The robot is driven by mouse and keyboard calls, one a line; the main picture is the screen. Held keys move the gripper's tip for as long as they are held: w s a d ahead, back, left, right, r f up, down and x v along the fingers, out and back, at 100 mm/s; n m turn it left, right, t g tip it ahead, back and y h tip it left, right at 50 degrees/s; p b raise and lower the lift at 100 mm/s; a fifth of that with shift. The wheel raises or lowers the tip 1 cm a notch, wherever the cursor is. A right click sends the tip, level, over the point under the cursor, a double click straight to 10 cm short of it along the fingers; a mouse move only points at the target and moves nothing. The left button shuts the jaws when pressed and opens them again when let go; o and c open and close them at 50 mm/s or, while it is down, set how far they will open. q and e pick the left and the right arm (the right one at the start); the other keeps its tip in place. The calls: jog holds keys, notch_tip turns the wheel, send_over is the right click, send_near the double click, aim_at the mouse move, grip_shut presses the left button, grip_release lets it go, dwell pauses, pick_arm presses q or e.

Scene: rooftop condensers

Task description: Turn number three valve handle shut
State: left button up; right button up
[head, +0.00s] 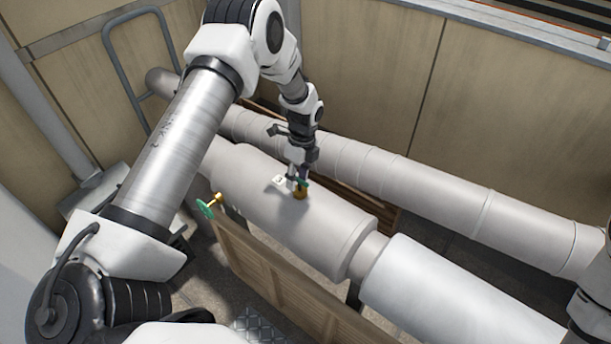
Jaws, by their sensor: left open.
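A brass valve stem (300,194) stands up from the top of the thick grey pipe section. A small part of its green handle (305,183) shows at my left gripper; the rest is hidden behind the fingers. My left gripper (297,183) points down at this handle with its fingers open around or just beside it; I cannot tell whether they touch. A white tag (279,180) is just left of the gripper, its number too small to read. A second valve with a green handwheel (206,208) sticks out from the pipe's near left side. My right gripper is out of view.
The thick pipe section (340,228) runs diagonally, joined to a paler pipe (440,290) at lower right. A long thinner pipe (450,195) lies behind. Wooden crate boards (250,262) stand in front. Panel walls (370,80) close off the back.

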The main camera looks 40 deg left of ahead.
pick_arm(q)
jog(key=shift+w+f, duration=0.25)
jog(key=shift+f, duration=0.2)
jog(key=shift+w+f, duration=0.2)
jog(key=shift+f, duration=0.25)
jog(key=shift+s+r, duration=0.2)
jog(key=shift+s, duration=0.05)
jog(key=shift+c, duration=0.3)
jog(key=shift+s+r, duration=0.1)
jog(key=shift+s, duration=0.05)
jog(key=c, duration=0.5)
grip_shut()
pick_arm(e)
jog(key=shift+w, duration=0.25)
pick_arm(q)
jog(key=shift+f, duration=0.2)
